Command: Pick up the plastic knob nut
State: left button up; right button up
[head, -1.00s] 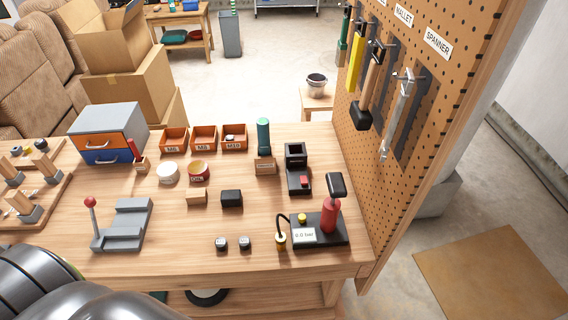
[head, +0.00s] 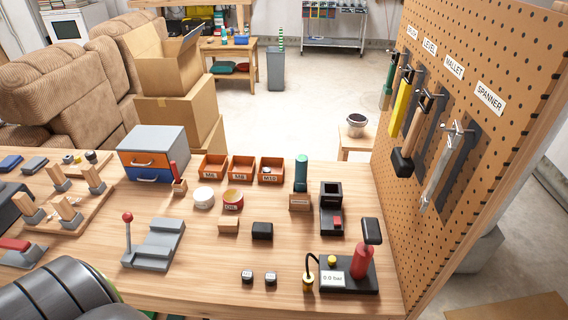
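I cannot pick out the plastic knob nut for certain. Two small dark pieces with light markings, a left one (head: 247,277) and a right one (head: 270,279), stand side by side near the bench's front edge. A small greyish item (head: 267,170) lies in the orange M10 bin (head: 271,177); it is too small to identify. Neither gripper is in view. Only a dark rounded part of my own body shows at the lower left.
A pegboard (head: 480,60) with tools rises at the right. The front middle is fairly clear.

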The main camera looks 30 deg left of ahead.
aim_at(247, 275)
jog(key=u, duration=1.35)
